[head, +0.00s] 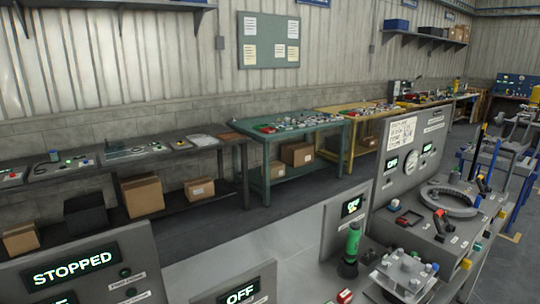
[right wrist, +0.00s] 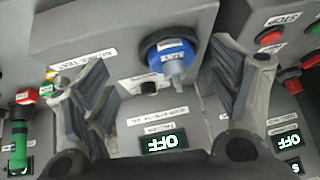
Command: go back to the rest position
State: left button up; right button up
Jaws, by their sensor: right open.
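My right gripper (right wrist: 163,85) shows in the right wrist view with its two dark-padded fingers spread wide. Nothing is held between them. A round blue knob (right wrist: 168,58) on a grey panel lies in the gap between the fingers, beyond them; I cannot tell how far. A green OFF display (right wrist: 163,142), upside down in this view, lies below the knob. Neither gripper shows in the head view, and my left gripper is in no view.
In the head view a grey panel with a STOPPED display (head: 76,269) fills the lower left. A green cylinder (head: 352,243) stands beside a metal fixture (head: 403,274). A ring-shaped part (head: 450,201) sits on a grey console. Benches, including a teal one (head: 290,134), line the wall.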

jog(key=s+d+f+m+g+h, duration=0.1)
jog(key=s+d+f+m+h, duration=0.3)
jog(key=d, duration=0.3)
jog(key=s+d+f+m+g+h, duration=0.1)
jog(key=s+d+f+m, duration=0.15)
jog(key=s+d, duration=0.45)
notch_tip(320, 180, down, 27)
jog(key=n, duration=0.1)
jog(key=s+d+f+g, duration=0.2)
jog(key=s+d+f, duration=0.1)
jog(key=s+f, duration=1.3)
jog(key=shift+s, duration=0.6)
